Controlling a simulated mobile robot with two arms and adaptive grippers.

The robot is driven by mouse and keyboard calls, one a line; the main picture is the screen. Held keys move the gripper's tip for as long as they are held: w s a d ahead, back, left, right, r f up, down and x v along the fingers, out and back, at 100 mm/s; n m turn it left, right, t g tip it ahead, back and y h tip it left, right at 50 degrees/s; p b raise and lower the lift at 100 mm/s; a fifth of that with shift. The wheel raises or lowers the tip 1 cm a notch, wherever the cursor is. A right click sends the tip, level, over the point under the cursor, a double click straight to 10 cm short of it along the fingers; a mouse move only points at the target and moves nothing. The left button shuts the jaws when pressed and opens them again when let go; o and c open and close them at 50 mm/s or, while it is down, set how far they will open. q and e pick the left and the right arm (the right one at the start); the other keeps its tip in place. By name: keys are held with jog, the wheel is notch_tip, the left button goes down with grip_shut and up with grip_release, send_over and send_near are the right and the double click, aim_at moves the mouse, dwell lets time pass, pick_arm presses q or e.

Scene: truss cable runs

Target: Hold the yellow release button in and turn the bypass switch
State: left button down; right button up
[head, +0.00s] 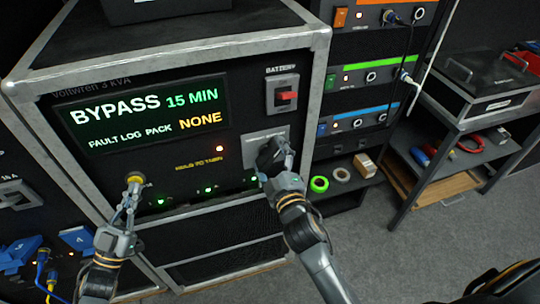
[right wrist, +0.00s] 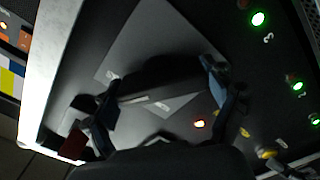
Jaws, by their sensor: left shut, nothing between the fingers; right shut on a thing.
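The yellow release button (head: 134,177) is on the lower left of the black cabinet's front panel. My left gripper (head: 132,190) is shut and empty, its tips at the button; whether the button is pressed in is hard to tell. The bypass switch (head: 268,154) is a black knob on a grey plate (head: 254,138). My right gripper (head: 278,166) is shut on its handle. In the right wrist view the dark handle (right wrist: 160,85) lies between the two fingers, and the button (right wrist: 267,153) shows at the lower right.
The display (head: 145,115) reads BYPASS 15 MIN and FAULT LOG PACK NONE. An orange lamp (head: 219,148) glows above the yellow lettering. A red battery switch (head: 285,95) sits above the plate. Racked units (head: 375,80) and tape rolls (head: 320,184) stand right of the cabinet.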

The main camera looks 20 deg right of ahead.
jog(key=shift+m, duration=1.1)
jog(key=o, duration=1)
jog(key=s, duration=1.2)
pick_arm(q)
jog(key=shift+s+p, duration=0.4)
jog(key=shift+s, duration=0.5)
pick_arm(e)
jog(key=shift+r, duration=0.4)
